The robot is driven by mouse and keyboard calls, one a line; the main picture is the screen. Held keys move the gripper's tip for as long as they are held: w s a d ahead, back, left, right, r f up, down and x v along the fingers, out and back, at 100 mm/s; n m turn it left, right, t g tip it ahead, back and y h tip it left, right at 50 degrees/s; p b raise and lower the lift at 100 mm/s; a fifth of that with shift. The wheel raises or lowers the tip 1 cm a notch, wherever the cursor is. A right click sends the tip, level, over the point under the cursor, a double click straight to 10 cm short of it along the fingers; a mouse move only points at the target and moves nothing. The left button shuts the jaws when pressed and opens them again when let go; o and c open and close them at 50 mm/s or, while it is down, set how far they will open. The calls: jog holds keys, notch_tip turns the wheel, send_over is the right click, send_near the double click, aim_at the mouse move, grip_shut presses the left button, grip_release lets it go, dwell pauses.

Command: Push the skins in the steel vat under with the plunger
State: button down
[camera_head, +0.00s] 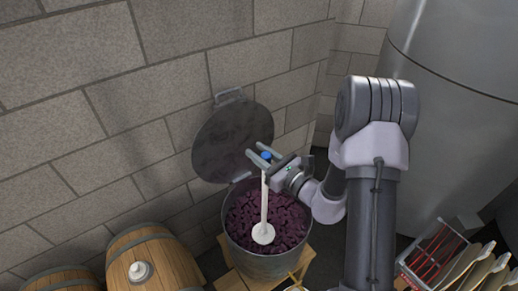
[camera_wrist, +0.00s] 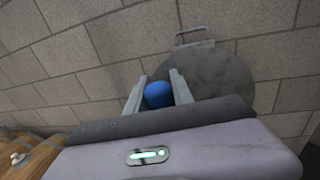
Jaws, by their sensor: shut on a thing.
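The steel vat (camera_head: 265,266) stands open at the lower middle of the head view, with dark purple skins (camera_head: 285,215) filling its top. My gripper (camera_head: 263,156) is above the vat, shut on the plunger near its blue top end. The plunger (camera_head: 264,200) is white and hangs upright, its round disc over the skins. I cannot tell whether the disc touches them. In the wrist view, the blue end of the plunger (camera_wrist: 158,95) shows between the two fingers; the rest of it is hidden.
The vat's round lid (camera_head: 228,140) stands tilted up at the back, near the block wall (camera_head: 180,80). Wooden barrels (camera_head: 155,255) are at the lower left. A large steel tank (camera_head: 460,90) is at the right. A red-barred rack (camera_head: 435,252) is at the lower right.

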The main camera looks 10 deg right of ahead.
jog(key=shift+f, duration=0.6)
notch_tip(320, 180, down, 11)
jog(key=b, duration=1)
jog(key=shift+b, duration=0.3)
jog(key=shift+r, duration=0.15)
notch_tip(320, 180, up, 12)
jog(key=p, duration=0.9)
jog(key=shift+s, duration=0.1)
jog(key=shift+d, duration=0.1)
